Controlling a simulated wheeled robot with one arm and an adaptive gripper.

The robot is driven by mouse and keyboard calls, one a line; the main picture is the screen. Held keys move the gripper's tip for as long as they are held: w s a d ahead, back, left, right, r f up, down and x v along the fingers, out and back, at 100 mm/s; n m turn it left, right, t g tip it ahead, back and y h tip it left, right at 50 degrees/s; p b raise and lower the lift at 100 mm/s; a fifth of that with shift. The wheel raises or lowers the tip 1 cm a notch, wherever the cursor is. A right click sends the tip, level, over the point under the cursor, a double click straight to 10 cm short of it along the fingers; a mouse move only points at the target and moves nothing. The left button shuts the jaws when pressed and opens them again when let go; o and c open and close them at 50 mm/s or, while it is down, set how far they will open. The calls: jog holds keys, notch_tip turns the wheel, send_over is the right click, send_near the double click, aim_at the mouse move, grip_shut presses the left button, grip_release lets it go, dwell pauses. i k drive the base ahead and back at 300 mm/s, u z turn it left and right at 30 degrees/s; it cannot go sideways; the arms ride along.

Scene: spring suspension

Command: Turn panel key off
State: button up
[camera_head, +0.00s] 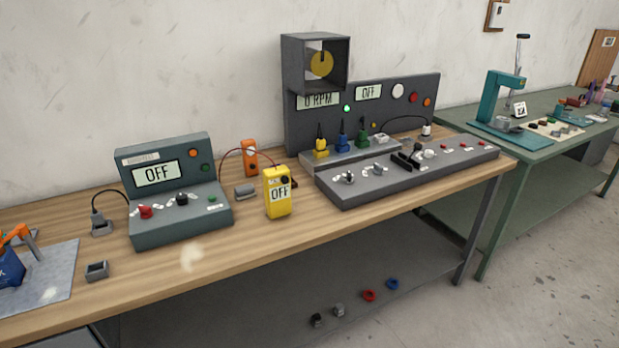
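The large dark grey control panel (303,128) stands at the back of the wooden bench. Its sloped console (335,195) carries several small silver and dark controls, among them a silver knob or key (348,178) at the left end and another silver control (379,169) beside it. I cannot tell which one is the panel key or how it is turned. The panel's right display (368,93) reads OFF and its left display (318,101) reads 0 RPM. A small green light (347,108) glows between them. My gripper is not in view.
A smaller grey box (145,232) reading OFF stands left on the wooden bench (250,240). A yellow meter (278,207) reading OFF stands between it and the console. A green table (470,200) with a teal press (505,90) stands right. The bench's front strip is mostly clear.

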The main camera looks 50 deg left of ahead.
aim_at(349, 180)
jog(key=u, duration=2.3)
jog(key=i, duration=2)
jog(key=z, duration=0.4)
